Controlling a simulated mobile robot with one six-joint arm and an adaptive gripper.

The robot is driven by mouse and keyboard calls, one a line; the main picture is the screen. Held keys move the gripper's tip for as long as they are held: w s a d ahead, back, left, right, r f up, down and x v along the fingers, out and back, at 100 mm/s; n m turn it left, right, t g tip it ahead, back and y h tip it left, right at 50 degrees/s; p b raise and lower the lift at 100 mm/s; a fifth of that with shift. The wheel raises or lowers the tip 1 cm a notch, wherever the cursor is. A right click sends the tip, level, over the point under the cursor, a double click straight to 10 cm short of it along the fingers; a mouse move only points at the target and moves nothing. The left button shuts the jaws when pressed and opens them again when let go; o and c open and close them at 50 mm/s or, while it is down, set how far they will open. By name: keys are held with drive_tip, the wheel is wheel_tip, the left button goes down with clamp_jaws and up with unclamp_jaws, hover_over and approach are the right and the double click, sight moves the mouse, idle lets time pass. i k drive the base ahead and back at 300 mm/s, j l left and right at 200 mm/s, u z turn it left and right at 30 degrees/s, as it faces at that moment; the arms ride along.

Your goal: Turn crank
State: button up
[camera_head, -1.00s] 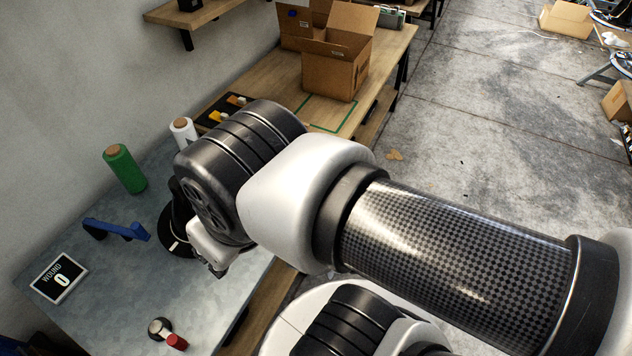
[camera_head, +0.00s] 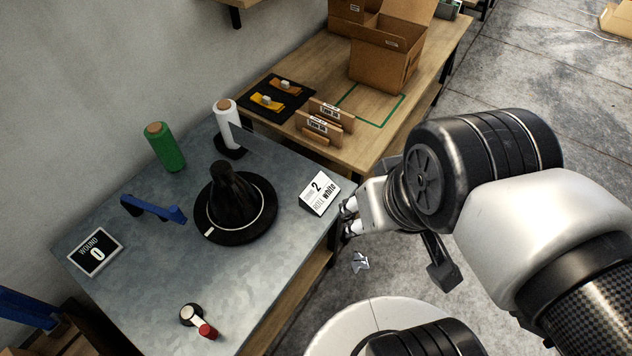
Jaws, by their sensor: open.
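The crank (camera_head: 193,316) sits near the front edge of the grey metal table. It has a dark round hub, a pale arm and a red knob (camera_head: 208,331) that points to the lower right. My gripper (camera_head: 347,218) is open, just right of the table edge beside the "2 ROLL white" card. It is well to the upper right of the crank and apart from it. Nothing shows between its fingers. A black turntable with a dark cone (camera_head: 236,205) stands mid-table. A counter sign (camera_head: 95,252) reads "WOUND 0".
A blue bracket (camera_head: 152,209), a green roll (camera_head: 165,147) and a white roll (camera_head: 228,125) stand on the metal table (camera_head: 150,285). The card (camera_head: 320,193) stands at its right edge. Cardboard boxes (camera_head: 385,60) sit on the wooden table behind. The table around the crank is clear.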

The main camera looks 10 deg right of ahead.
sight(188, 312)
drive_tip(key=u, duration=1.95)
drive_tip(key=j, duration=0.25)
drive_tip(key=i+j, duration=0.15)
drive_tip(key=j+u, duration=0.05)
drive_tip(key=j, duration=0.05)
